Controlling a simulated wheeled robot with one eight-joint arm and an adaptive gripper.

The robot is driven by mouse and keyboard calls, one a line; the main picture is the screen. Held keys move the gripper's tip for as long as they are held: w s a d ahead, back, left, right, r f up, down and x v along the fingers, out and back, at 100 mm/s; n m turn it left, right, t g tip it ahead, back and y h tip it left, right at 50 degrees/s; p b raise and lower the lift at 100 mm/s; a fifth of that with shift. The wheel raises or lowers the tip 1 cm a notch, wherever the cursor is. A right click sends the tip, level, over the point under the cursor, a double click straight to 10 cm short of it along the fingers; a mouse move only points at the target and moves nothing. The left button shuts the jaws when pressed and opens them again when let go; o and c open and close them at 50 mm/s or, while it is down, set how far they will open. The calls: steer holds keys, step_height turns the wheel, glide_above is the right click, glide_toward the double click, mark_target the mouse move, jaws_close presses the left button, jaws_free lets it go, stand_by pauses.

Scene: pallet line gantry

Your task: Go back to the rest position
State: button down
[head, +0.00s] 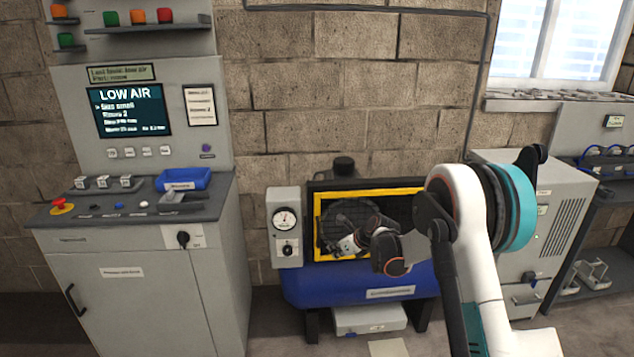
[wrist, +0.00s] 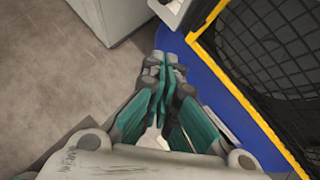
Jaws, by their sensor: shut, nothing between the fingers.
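My gripper shows in the wrist view (wrist: 160,60) with its teal and grey fingers closed together and nothing between them. It points down past the blue tank of the compressor (wrist: 205,95) and its yellow-framed mesh guard. In the head view my arm reaches in from the right, and the gripper end is in front of the compressor's mesh guard (head: 408,208), partly hidden by my own wrist. The compressor's blue tank (head: 310,286) sits below the guard. I cannot tell whether the gripper touches anything.
A control cabinet (head: 150,290) with a screen reading LOW AIR (head: 124,109) stands at the left. A gauge box (head: 285,222) is beside the guard. A grey vented cabinet (head: 555,225) and a dark shelf (head: 590,245) stand at the right. Bare floor shows in the wrist view (wrist: 50,60).

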steer(key=s+d+r+n+h, duration=0.1)
steer(key=s+d+r+n, duration=0.2)
steer(key=s+r+n, duration=0.55)
steer(key=s+d+r+n+h, duration=0.2)
steer(key=s+r+n, duration=0.2)
steer(key=s+r, duration=0.85)
steer(key=s+d+n+h, duration=0.1)
steer(key=s+d+n, duration=0.2)
steer(key=s+n, duration=0.4)
steer(key=s+d+n+h, duration=0.1)
steer(key=s+d+n, duration=0.2)
steer(key=s+n, duration=0.5)
steer(key=shift+s+r+h, duration=0.3)
steer(key=shift+s+r, duration=0.1)
steer(key=shift+s, duration=6.05)
